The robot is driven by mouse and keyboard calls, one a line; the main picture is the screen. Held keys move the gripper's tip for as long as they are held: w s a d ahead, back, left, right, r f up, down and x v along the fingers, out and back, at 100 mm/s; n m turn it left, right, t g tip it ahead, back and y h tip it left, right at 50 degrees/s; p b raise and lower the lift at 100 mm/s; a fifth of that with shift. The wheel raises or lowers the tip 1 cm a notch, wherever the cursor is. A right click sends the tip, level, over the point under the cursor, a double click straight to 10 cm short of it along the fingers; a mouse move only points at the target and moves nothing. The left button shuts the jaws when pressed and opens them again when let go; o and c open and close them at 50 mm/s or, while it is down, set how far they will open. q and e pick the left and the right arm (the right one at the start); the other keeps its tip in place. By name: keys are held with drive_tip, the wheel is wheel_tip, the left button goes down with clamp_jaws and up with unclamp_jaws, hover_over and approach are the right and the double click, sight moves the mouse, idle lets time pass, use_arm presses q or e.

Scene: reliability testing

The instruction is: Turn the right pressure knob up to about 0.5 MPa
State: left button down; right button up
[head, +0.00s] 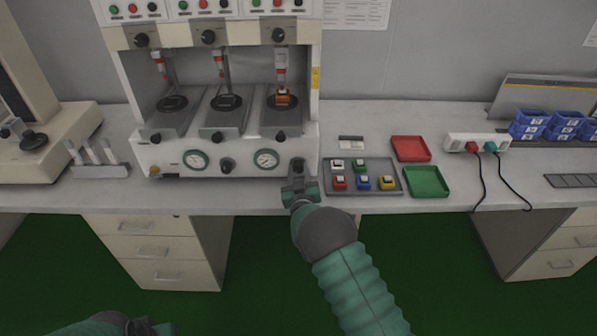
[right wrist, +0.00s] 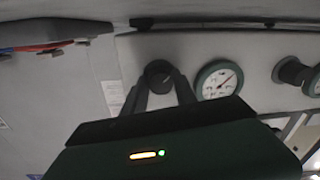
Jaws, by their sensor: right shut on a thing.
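The right pressure knob (head: 297,163) is a black knob at the right end of the white machine's front panel. My right gripper (head: 298,179) reaches it from the front. In the right wrist view its two dark fingers (right wrist: 162,88) are shut on either side of the round knob (right wrist: 158,74). The right pressure gauge (head: 267,159) is a white dial with a green rim beside the knob. It also shows in the right wrist view (right wrist: 217,80), with a dark needle; its numbers are too small to read. My left gripper (head: 138,326) is partly in view at the bottom edge.
Another gauge (head: 195,160) and knob (head: 227,164) are further left on the panel. A grey tray (head: 335,189) with small coloured parts lies close to the right of my right gripper. Red (head: 410,148) and green (head: 427,181) trays lie beyond it.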

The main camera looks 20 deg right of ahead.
clamp_jaws()
drive_tip(key=m+b, duration=0.2)
drive_tip(key=m, duration=0.1)
drive_tip(key=shift+f, duration=0.2)
drive_tip(key=m+b, duration=0.3)
drive_tip(key=m, duration=0.1)
drive_tip(key=shift+f+m+b, duration=0.1)
drive_tip(key=shift+m+b, duration=0.2)
drive_tip(key=shift+b, duration=0.05)
drive_tip(key=m+b, duration=0.3)
drive_tip(key=m, duration=0.1)
drive_tip(key=shift+m, duration=0.4)
drive_tip(key=m+h+b, duration=0.1)
drive_tip(key=m+b, duration=0.2)
drive_tip(key=m, duration=0.1)
drive_tip(key=shift+f+m+b, duration=0.15)
drive_tip(key=shift+m+b, duration=0.25)
drive_tip(key=m+b, duration=0.4)
drive_tip(key=m, duration=0.2)
drive_tip(key=shift+f+m+h+b, duration=0.15)
drive_tip(key=shift+m+h+b, duration=0.15)
drive_tip(key=shift+m+b, duration=0.1)
drive_tip(key=m+b, duration=0.2)
drive_tip(key=m, duration=0.1)
drive_tip(key=shift+a+m+b, duration=0.1)
drive_tip(key=shift+m+b, duration=0.2)
drive_tip(key=shift+b, duration=0.05)
drive_tip(key=shift+m+b, duration=1.15)
drive_tip(key=shift+m, duration=0.45)
